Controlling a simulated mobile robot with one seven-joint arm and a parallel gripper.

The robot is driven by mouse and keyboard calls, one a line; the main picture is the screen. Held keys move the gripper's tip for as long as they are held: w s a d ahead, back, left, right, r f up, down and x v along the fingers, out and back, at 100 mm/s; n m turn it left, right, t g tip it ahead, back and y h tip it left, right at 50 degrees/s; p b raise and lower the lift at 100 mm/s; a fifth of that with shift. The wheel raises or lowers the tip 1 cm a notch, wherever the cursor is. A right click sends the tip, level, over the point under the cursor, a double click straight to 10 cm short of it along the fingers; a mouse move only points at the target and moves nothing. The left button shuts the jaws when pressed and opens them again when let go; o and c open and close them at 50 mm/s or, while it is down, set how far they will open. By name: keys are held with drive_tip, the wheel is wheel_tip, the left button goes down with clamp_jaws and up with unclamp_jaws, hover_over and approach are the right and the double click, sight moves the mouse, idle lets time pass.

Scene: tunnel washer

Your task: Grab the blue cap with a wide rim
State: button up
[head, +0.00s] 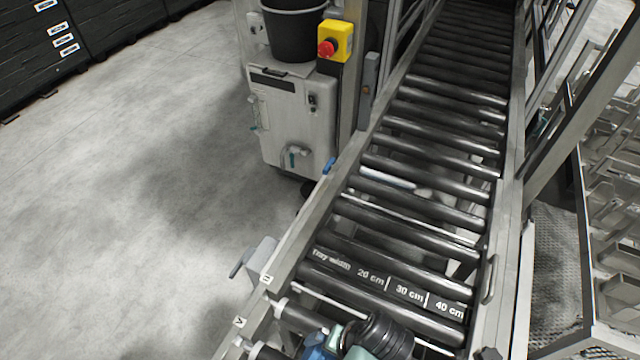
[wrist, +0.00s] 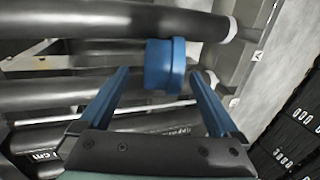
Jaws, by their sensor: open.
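The blue cap (wrist: 164,66) shows in the wrist view, at upper centre, against the dark rollers. A rounder body is on its left and a raised band, seemingly the rim, on its right. I cannot tell whether it touches a roller. My gripper (wrist: 159,74) is open, with one blue finger to each side of the cap and the cap between or just beyond the fingertips. No contact shows. In the head view, my dark wrist and some blue parts are at the bottom edge; I cannot make out the cap there.
A roller conveyor (head: 420,185) runs away from me between metal side rails, with a printed tray-width scale on a near roller. A white cabinet (head: 290,130) with a black bucket (head: 293,32) and a red emergency button (head: 327,48) stands left of it. The floor further left is clear.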

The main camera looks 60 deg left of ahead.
drive_tip(key=shift+p+x, duration=0.75)
drive_tip(key=shift+x, duration=2.4)
drive_tip(key=shift+a, duration=0.2)
drive_tip(key=shift+c, duration=0.3)
drive_tip(key=shift+r, duration=0.1)
clamp_jaws()
